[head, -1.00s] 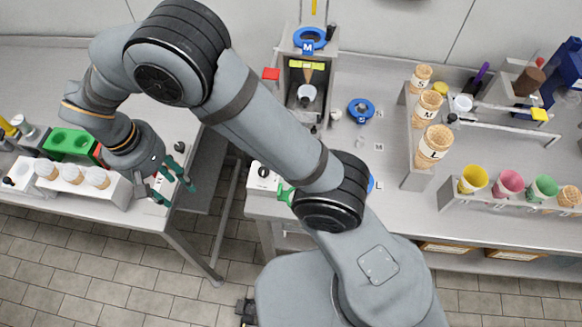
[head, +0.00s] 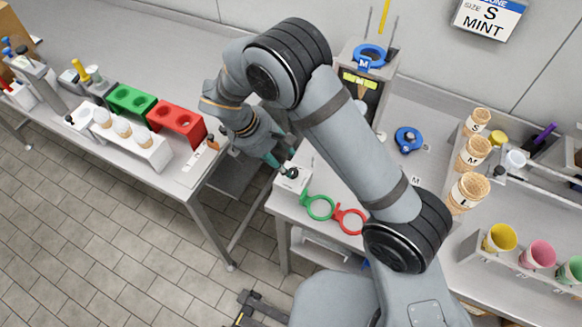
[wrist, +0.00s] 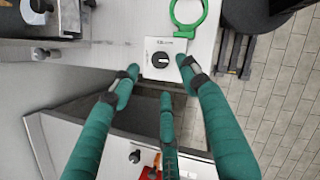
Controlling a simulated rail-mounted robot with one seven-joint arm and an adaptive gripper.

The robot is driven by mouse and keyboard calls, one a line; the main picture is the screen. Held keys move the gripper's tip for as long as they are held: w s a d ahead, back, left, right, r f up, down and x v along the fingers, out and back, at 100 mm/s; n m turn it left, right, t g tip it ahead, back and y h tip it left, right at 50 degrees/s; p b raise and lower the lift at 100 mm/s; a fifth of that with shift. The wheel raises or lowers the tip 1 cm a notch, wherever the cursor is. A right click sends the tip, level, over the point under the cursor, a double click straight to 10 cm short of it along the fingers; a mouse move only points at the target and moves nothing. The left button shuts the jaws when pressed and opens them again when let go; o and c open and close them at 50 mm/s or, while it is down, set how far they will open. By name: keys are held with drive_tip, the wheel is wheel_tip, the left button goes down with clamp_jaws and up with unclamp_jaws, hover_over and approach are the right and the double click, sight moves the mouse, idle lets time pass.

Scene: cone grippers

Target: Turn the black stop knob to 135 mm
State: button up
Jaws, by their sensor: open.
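A white box with a dark round knob (head: 292,172) sits at the left front corner of the right bench. In the wrist view this knob (wrist: 161,59) is a black disc with a pale bar, on a white face with small markings I cannot read. My gripper (head: 283,164) is open and empty beside the box; in the wrist view its three green fingers (wrist: 160,78) spread around the box's near side. I cannot see contact. Another black knob (wrist: 135,156) shows on the left bench in the wrist view. No 135 mm mark is readable.
A green ring (head: 319,207) and a red ring (head: 349,221) stick out right of the box. A gap separates the benches. The left bench holds a green block (head: 131,101), a red block (head: 177,124) and a white cone rack (head: 155,152). A blue ring (head: 408,139) lies farther back.

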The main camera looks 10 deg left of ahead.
sight(293, 172)
drive_tip(key=p+x, duration=0.1)
drive_tip(key=x, duration=0.6)
drive_tip(key=shift+a, duration=0.1)
drive_tip(key=shift+c, duration=1.2)
clamp_jaws()
